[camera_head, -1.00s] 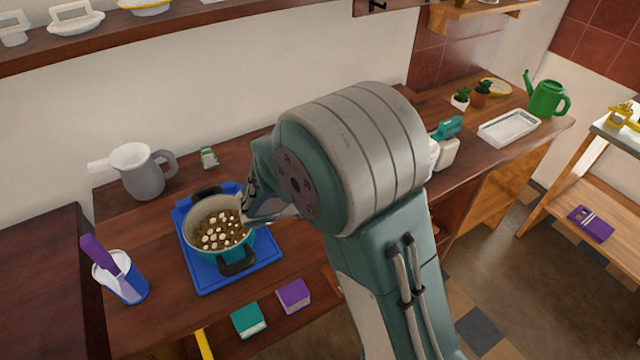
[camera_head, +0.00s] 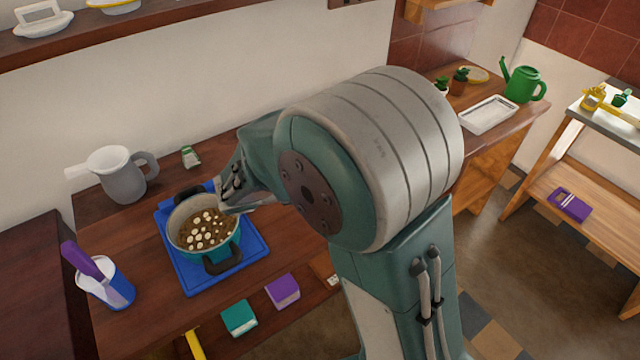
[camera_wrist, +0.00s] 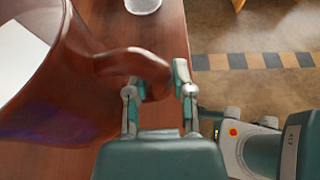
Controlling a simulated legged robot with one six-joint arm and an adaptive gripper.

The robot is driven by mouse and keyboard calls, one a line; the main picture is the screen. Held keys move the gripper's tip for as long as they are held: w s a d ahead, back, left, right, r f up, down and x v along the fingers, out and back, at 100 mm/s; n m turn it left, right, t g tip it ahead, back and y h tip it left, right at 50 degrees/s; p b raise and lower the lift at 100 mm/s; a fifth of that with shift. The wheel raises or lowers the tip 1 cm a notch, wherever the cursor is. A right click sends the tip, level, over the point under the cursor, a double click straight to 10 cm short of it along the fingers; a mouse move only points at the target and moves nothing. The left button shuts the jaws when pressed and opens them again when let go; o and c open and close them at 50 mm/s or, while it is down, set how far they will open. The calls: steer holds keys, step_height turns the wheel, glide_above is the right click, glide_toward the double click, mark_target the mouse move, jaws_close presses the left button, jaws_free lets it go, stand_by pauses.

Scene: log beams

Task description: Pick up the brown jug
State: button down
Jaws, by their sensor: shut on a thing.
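The brown jug (camera_wrist: 75,88) fills the left of the wrist view, with its wide rim facing the camera and a pale inside. Its curved handle (camera_wrist: 130,62) reaches right between the fingers. My gripper (camera_wrist: 160,88) is shut on this handle. In the head view the jug is hidden behind my arm, and my fingertips cannot be made out there. I cannot tell whether the jug touches the counter.
A teal pot (camera_head: 208,225) of food stands on a blue board (camera_head: 190,280). A grey jug (camera_head: 122,178) stands behind it, and a cup with a purple utensil (camera_head: 112,288) is at left. A white tray (camera_head: 487,115) and green watering can (camera_head: 524,82) are at right.

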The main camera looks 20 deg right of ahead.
steer(key=s+d+r, duration=0.1)
steer(key=s+r, duration=0.7)
steer(key=s, duration=0.4)
steer(key=shift+s+d+r, duration=0.25)
steer(key=shift+s, duration=0.1)
stand_by(1.8)
